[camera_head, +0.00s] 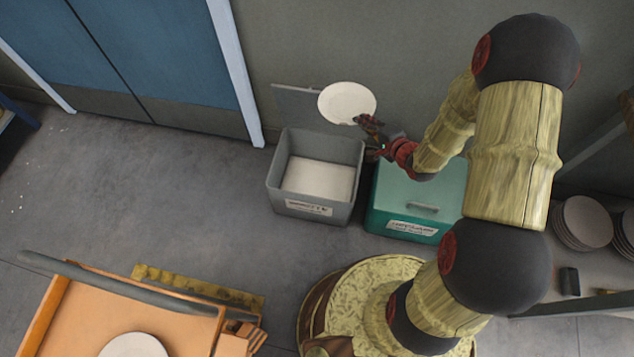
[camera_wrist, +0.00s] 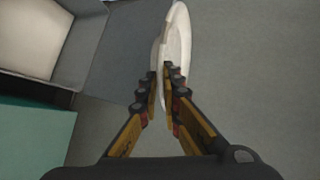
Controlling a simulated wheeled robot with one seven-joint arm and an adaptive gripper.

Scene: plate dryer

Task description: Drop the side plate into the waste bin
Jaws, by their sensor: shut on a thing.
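The white side plate (camera_head: 347,102) is held in the air by its lower right rim, over the back of the grey bin. My gripper (camera_head: 362,121) is shut on that rim. In the wrist view the plate (camera_wrist: 178,40) shows nearly edge-on between the fingertips of my gripper (camera_wrist: 163,75). The grey waste bin (camera_head: 287,208) stands on the floor with its lid (camera_head: 297,105) open at the back. Its pale inside shows, and it looks empty. In the wrist view the bin (camera_wrist: 75,55) is at the upper left.
A teal bin (camera_head: 385,220) with a closed lid stands right of the grey bin. An orange cart (camera_head: 190,325) with another white plate (camera_head: 133,346) is at lower left. Stacked plates (camera_head: 585,222) are at right. Blue doors (camera_head: 150,50) stand at back left; floor left of the bin is clear.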

